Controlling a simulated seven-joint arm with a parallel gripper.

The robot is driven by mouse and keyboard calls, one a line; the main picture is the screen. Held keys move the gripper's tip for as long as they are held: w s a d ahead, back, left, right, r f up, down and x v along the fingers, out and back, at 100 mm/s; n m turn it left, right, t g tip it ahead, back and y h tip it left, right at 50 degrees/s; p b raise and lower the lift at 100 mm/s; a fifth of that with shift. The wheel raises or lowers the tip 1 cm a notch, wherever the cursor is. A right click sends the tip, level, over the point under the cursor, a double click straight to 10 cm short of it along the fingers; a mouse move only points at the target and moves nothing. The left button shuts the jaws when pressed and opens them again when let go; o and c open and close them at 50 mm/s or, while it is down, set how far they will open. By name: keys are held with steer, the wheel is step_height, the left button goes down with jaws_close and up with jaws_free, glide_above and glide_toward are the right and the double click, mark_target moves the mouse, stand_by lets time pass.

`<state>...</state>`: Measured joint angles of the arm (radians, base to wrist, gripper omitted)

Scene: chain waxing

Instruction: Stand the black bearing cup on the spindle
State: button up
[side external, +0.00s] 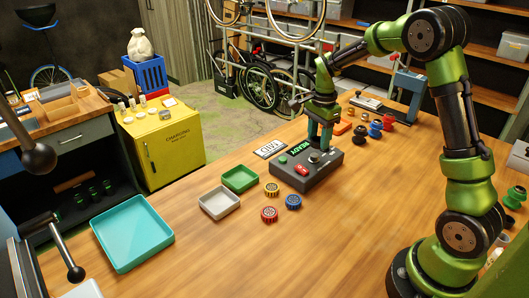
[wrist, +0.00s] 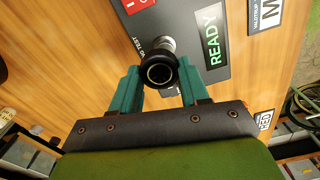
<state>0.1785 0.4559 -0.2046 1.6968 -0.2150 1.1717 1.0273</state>
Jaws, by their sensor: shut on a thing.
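The black bearing cup (wrist: 158,60) is between the teal fingers of my gripper (wrist: 160,82) in the wrist view, its round open end facing the camera. My gripper is shut on it. In the side view my gripper (side external: 319,146) points down over the dark tester box (side external: 322,168), and the cup is hard to make out there. The silver spindle (wrist: 168,43) shows just beyond the cup in the wrist view, partly hidden by it. I cannot tell whether the cup touches the spindle.
The box has a lit READY display (wrist: 211,36) and a red button (side external: 302,170). Green (side external: 240,178) and grey (side external: 219,203) trays, a cyan tray (side external: 132,234) and several coloured round parts lie in front. Coloured spools (side external: 376,130) stand behind.

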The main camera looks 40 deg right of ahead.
mark_target(317, 138)
steer(key=shift+w+d, duration=0.15)
steer(key=shift+w, duration=0.2)
steer(key=shift+f, duration=1.8)
steer(key=shift+f, duration=0.1)
steer(key=o, duration=1)
steer(key=shift+o, duration=0.2)
